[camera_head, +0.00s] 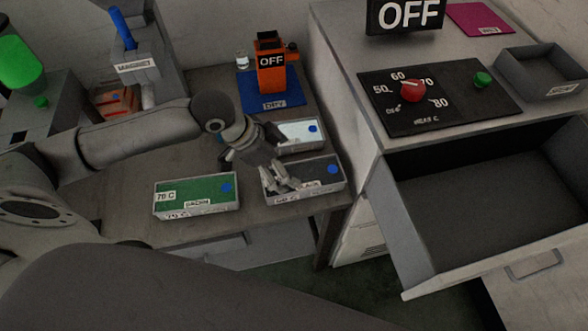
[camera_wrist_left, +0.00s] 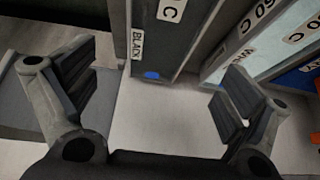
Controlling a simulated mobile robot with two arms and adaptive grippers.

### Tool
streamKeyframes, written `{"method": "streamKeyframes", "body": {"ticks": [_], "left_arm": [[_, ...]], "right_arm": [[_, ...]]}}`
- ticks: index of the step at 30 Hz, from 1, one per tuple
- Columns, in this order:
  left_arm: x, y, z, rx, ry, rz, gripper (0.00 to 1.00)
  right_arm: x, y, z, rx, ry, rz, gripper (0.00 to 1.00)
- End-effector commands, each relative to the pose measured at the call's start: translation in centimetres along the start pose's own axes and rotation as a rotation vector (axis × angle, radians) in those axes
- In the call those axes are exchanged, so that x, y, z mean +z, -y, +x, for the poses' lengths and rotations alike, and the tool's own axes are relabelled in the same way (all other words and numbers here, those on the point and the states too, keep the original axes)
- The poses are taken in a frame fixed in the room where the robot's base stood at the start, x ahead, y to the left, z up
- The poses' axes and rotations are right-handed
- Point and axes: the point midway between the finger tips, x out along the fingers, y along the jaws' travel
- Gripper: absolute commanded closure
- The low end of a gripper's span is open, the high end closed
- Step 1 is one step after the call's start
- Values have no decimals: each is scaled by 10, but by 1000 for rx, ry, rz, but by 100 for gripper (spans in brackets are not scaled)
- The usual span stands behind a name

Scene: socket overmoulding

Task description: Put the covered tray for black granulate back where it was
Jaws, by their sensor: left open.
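The black granulate tray (camera_head: 322,176) is a grey tray with a dark top, a blue dot and small labels. It sits on the table, right of the green tray and in front of the white tray. My left gripper (camera_head: 284,184) is at its left part in the head view and hides some of it. In the left wrist view the fingers of my left gripper (camera_wrist_left: 160,92) are wide apart with nothing between them. There the black tray (camera_wrist_left: 165,35) lies beyond the fingertips, its BLACK label and blue dot showing. I cannot tell whether the gripper touches it. My right gripper is not seen.
A green tray (camera_head: 195,194) stands left of the black one; a white tray (camera_head: 303,134) is close behind it. An orange machine (camera_head: 271,67) stands on a blue mat (camera_head: 283,100). At the right, an empty drawer (camera_head: 490,200) is pulled out from the heater cabinet (camera_head: 345,75).

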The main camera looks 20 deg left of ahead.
Motion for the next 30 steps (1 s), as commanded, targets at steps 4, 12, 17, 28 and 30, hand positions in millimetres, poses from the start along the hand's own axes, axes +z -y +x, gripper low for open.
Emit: {"method": "streamKeyframes", "body": {"ticks": [4,12,17,28,30], "left_arm": [[0,1,-18,-3,1,1,3],[0,0,-24,0,1,0,3],[0,0,-24,0,0,0,3],[-1,-3,-22,3,-2,2,3],[-2,-9,-17,6,-6,7,3]], "right_arm": [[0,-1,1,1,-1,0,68],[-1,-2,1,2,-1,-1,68],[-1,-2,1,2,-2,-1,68],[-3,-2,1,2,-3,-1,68],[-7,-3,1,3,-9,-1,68]]}}
